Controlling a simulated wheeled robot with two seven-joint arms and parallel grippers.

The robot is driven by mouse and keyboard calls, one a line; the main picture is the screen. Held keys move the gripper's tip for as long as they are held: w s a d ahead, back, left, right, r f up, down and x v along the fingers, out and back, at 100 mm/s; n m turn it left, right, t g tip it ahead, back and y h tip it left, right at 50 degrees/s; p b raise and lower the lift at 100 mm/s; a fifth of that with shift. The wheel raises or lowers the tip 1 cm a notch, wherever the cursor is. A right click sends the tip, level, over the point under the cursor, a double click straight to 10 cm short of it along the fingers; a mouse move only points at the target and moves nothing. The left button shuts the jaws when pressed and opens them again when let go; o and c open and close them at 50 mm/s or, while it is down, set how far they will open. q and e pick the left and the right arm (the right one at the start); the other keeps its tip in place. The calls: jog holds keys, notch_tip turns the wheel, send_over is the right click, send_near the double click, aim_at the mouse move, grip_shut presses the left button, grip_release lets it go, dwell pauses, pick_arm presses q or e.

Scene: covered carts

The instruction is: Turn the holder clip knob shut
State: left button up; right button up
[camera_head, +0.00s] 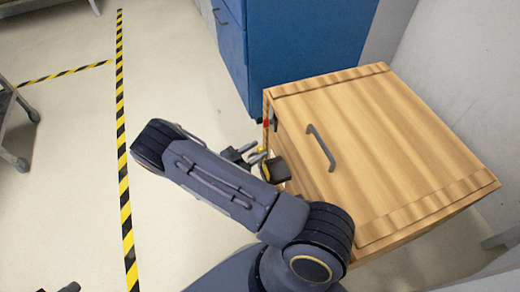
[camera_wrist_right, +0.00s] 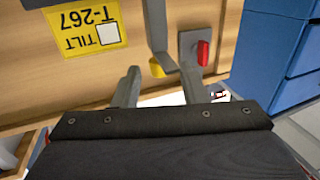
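The red knob (camera_wrist_right: 203,53) sits on a grey plate on the wooden cart's side face in the wrist view; in the head view it is a small red spot (camera_head: 266,122). A grey bar with a yellow tip (camera_wrist_right: 157,68) hangs left of it. I cannot tell whether the bar sits in the clip. My right gripper (camera_wrist_right: 160,88) is open, its fingers just below the yellow tip and the red knob, with nothing clearly between them. In the head view, the right gripper (camera_head: 250,154) is beside the cart's left side. A dark piece at the bottom left edge may be my left gripper (camera_head: 70,288).
The wooden cart (camera_head: 390,140) has a closed top with a grey handle (camera_head: 321,148). A yellow label (camera_wrist_right: 85,27) is on its side face. A blue cabinet (camera_head: 300,45) stands behind. The floor left of the cart is open, with striped tape (camera_head: 122,120).

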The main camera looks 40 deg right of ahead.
jog(key=shift+d, duration=1)
jog(key=shift+c, duration=0.5)
grip_shut()
